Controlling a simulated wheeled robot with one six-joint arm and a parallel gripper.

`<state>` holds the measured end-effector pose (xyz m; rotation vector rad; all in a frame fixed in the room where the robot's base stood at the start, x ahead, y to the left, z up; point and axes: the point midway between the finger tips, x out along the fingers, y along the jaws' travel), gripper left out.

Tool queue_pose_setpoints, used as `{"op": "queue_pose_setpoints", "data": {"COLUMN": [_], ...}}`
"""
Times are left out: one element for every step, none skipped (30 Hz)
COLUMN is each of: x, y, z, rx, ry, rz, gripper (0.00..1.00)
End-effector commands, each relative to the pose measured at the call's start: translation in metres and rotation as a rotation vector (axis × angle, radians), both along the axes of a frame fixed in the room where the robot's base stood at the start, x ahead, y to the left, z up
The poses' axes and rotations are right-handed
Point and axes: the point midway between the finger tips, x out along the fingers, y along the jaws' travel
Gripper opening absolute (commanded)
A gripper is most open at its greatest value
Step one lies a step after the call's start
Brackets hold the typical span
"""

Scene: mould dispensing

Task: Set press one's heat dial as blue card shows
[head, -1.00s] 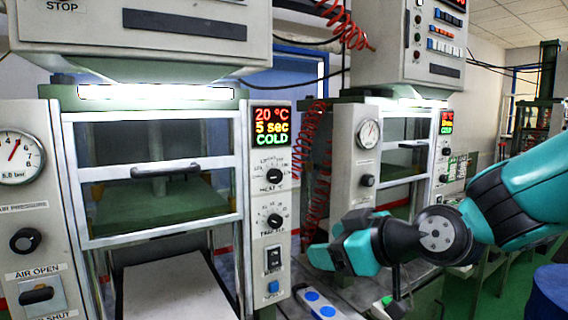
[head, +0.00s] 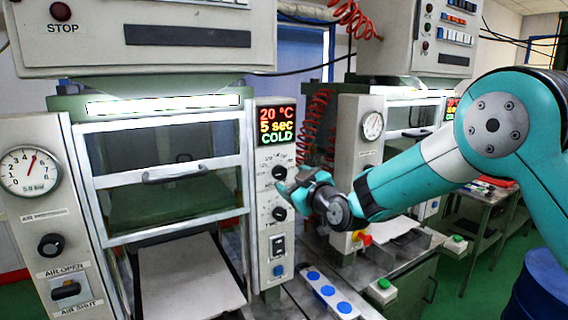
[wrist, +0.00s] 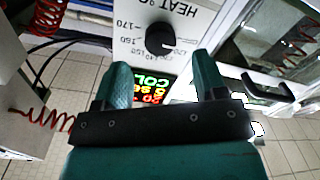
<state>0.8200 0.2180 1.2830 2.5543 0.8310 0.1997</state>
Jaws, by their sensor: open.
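The heat dial, a black knob (head: 279,172), is on the right panel of the nearer press. Its numbered scale is partly hidden in the head view. In the wrist view the same dial (wrist: 160,37) lies beyond my fingertips under the word HEAT, with marks 150 to 170 readable; its exact setting is unclear. My gripper (wrist: 163,76) is open and empty, its two teal fingers apart and short of the knob. In the head view my gripper (head: 289,186) is just in front of that panel. The display (head: 277,125) reads 20 °C, 5 sec, COLD. I see no blue card.
A second dial (head: 279,213) sits below, with a switch and a blue button under it. The press's guard window frame (head: 246,170) is close on the left. A strip with blue buttons (head: 328,292) lies below. A second press (head: 362,165) stands behind on the right.

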Motion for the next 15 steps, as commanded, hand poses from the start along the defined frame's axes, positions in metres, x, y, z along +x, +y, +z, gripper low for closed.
{"op": "queue_pose_setpoints", "data": {"x": [0.008, 0.013, 0.018, 0.021, 0.025, 0.028, 0.031, 0.033, 0.035, 0.037, 0.038, 0.039, 0.04, 0.04, 0.04], "y": [0.006, 0.009, 0.013, 0.016, 0.018, 0.021, 0.023, 0.024, 0.026, 0.027, 0.028, 0.029, 0.029, 0.029, 0.029], "z": [0.004, 0.004, 0.004, 0.003, 0.003, 0.002, 0.002, 0.002, 0.002, 0.001, 0.001, 0.001, 0.001, 0.0, 0.0], "rx": [-0.001, -0.001, 0.0, 0.0, 0.0, -0.001, 0.0, 0.0, 0.0, 0.0, 0.0, 0.0, 0.001, 0.001, 0.0], "ry": [0.001, 0.001, 0.0, 0.0, 0.0, 0.001, 0.0, 0.0, 0.0, 0.0, 0.0, 0.0, 0.001, 0.001, 0.001], "rz": [0.0, 0.0, 0.0, 0.001, 0.001, 0.0, 0.001, 0.0, 0.001, 0.001, 0.001, 0.001, 0.001, 0.0, 0.0], "gripper": [0.65, 0.65, 0.65, 0.65, 0.65, 0.65, 0.65, 0.65, 0.65, 0.65, 0.65, 0.65, 0.65, 0.65, 0.65]}}
